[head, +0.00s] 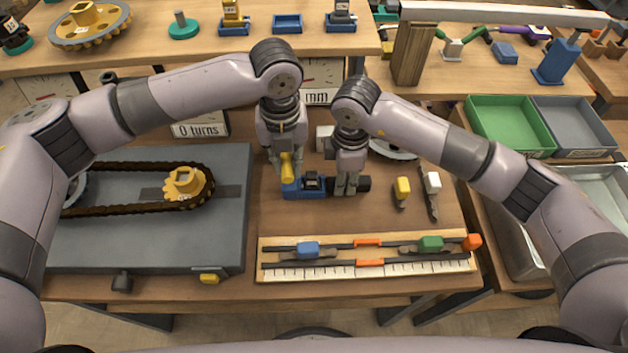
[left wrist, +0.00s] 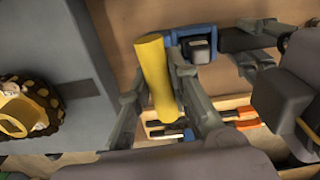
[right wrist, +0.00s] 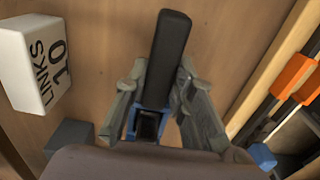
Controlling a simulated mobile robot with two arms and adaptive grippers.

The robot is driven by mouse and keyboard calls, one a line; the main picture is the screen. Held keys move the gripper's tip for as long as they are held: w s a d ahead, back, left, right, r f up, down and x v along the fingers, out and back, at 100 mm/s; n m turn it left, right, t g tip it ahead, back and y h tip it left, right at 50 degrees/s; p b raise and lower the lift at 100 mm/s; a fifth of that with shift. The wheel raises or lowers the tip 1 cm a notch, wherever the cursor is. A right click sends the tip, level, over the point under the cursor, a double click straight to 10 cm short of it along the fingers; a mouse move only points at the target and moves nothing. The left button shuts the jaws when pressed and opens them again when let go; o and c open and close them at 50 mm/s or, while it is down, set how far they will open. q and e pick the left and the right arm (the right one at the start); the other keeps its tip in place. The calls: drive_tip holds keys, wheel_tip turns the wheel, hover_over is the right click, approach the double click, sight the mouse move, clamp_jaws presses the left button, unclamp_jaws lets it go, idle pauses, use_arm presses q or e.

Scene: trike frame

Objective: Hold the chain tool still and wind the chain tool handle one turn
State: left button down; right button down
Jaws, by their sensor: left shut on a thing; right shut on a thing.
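The chain tool (head: 305,189) has a blue body with a black block on it, a yellow cylinder (head: 287,171) at its left end and a black bar (head: 364,184) at its right. It rests at or just above the bench between the chain board and the ruler rack. My left gripper (head: 286,162) is shut on the yellow cylinder, which stands between its fingers in the left wrist view (left wrist: 155,80). My right gripper (head: 346,190) is shut on the black bar, seen between its fingers in the right wrist view (right wrist: 166,60). The fingers partly hide the tool.
The grey board (head: 130,250) with chain and yellow sprocket (head: 184,185) lies left. The ruler rack (head: 365,270) is in front. Small yellow (head: 402,190) and white (head: 432,183) tagged pieces lie right.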

use_arm(q)
drive_tip(key=m, duration=1.1)
drive_tip(key=shift+m, duration=0.3)
drive_tip(key=c, duration=1.4)
unclamp_jaws()
drive_tip(key=shift+s+d, duration=0.15)
drive_tip(key=shift+r, duration=0.15)
drive_tip(key=shift+r, duration=2.45)
drive_tip(key=shift+c, duration=0.6)
